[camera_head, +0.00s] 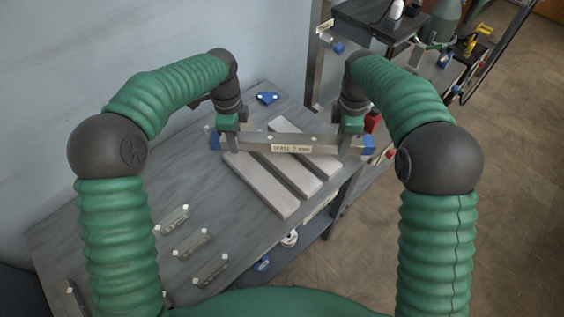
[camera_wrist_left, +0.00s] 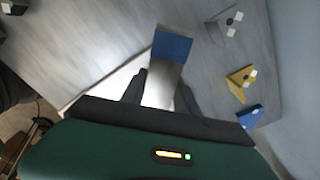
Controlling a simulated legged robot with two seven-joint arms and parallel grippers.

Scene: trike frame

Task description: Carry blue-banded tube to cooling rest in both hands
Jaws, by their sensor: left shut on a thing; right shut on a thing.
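The blue-banded tube (camera_head: 256,139) is a straight grey bar with a blue band at each end, held crosswise between my two grippers. My left gripper (camera_head: 228,130) is shut on it near its left end. My right gripper (camera_head: 350,130) is shut on it near its right end. In the left wrist view, the tube's blue end (camera_wrist_left: 173,47) sticks out beyond the fingers of my left gripper (camera_wrist_left: 160,95). Pale grey slats (camera_head: 262,185) lie on the bench below the tube; I cannot tell whether they are the cooling rest, or whether the tube touches them. A label (camera_head: 291,149) shows at the tube's middle.
The grey bench (camera_head: 120,225) carries several small metal fixtures (camera_head: 190,243) at the front left. A blue bracket (camera_head: 267,98) sits at the back, and a yellow one (camera_wrist_left: 240,82) shows in the wrist view. A dark stand (camera_head: 380,20) with bottles is at the back right.

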